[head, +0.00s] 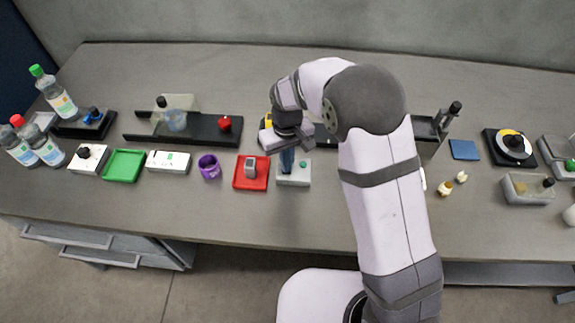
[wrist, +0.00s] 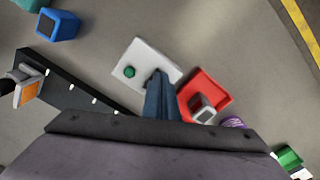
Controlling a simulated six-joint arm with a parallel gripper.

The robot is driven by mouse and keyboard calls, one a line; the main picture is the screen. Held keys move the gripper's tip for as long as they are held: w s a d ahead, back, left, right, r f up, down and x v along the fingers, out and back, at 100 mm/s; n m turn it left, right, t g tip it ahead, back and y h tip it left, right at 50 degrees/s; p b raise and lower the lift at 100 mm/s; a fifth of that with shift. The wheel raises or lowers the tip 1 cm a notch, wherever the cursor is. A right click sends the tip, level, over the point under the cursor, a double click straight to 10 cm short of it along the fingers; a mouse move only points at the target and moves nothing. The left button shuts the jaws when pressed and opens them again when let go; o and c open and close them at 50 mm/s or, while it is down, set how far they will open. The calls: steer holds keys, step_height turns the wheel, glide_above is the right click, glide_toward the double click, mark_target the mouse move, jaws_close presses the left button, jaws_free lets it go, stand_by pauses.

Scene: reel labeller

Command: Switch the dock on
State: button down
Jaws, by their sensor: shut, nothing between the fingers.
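A pale box with a small green button (head: 304,164) sits near the front middle of the table; I take it to be the dock, though no label is readable. In the wrist view the box (wrist: 145,52) is partly hidden by my fingers, and its green button (wrist: 129,71) shows clear to their left. My gripper (head: 287,168) points down over the left part of the box, its fingers shut and empty. The fingertips (wrist: 157,76) appear beside the button, not on it; I cannot tell whether they touch the box top.
A red tray (head: 239,184) with a grey watch-like item (head: 251,167) lies just left of the box. A purple cup (head: 209,167) and a white strip (head: 168,162) stand further left. A long black rail (wrist: 75,85) runs behind. The table's front strip is clear.

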step_height(320, 180, up, 7)
steer(key=p, duration=0.6)
stand_by(0.4)
steer(key=shift+f, duration=0.1)
stand_by(0.3)
steer(key=shift+s+f, duration=0.1)
steer(key=shift+f, duration=0.15)
steer(key=s+d+f+g, duration=0.2)
steer(key=s+d+f, duration=0.15)
steer(key=s, duration=0.45)
steer(key=s+d+r+m, duration=0.2)
steer(key=s+d+r, duration=0.1)
steer(key=s+d, duration=0.3)
steer(key=s+d+r+m, duration=0.1)
steer(key=s+d+r, duration=0.2)
steer(key=s+d, duration=0.35)
steer(key=w+d+r+m+t, duration=0.1)
steer(key=r, duration=0.1)
steer(key=w+d+r+m+t, duration=0.1)
steer(key=d+r+m, duration=0.1)
steer(key=shift+w+d, duration=0.2)
steer(key=shift+d, duration=0.05)
